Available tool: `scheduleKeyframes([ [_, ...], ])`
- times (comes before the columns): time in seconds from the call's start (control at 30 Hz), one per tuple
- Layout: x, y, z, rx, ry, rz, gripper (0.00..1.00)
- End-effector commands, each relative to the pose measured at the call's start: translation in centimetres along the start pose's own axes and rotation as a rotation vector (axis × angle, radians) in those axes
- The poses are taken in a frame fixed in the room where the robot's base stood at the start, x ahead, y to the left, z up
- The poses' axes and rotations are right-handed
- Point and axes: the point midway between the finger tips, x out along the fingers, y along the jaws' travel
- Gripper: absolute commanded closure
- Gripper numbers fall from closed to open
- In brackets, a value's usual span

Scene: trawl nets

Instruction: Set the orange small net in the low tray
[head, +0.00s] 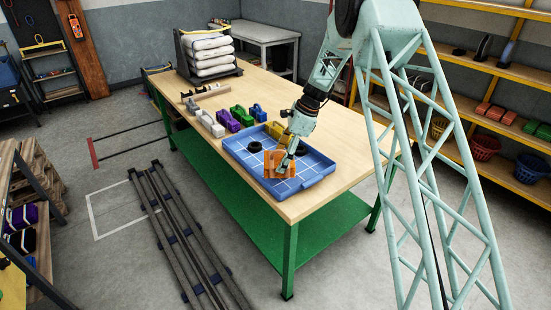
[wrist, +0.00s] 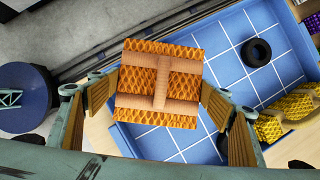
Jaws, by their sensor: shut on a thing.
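The orange small net (head: 269,164) is a block of orange mesh with tan bands, also clear in the wrist view (wrist: 190,58). My gripper (head: 287,164) is shut on it, with a finger on either side in the wrist view (wrist: 160,92). The low tray (head: 318,184) is blue with a white grid and a raised rim. The net shows over the tray's near part in the head view. In the wrist view it overlaps the tray's edge (wrist: 220,28). I cannot tell whether it touches the tray floor.
Black rings (head: 254,147) lie in the tray; one shows in the wrist view (wrist: 256,52). Stacked white bundles (head: 210,55) stand farther back.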

Motion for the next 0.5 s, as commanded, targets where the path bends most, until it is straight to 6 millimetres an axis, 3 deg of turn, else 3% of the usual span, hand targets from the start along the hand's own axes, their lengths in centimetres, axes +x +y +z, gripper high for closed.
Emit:
scheduleKeyframes([
  [0.5, 0.56, 0.20, 0.44, 0.592, 0.000, -0.247, 0.43],
])
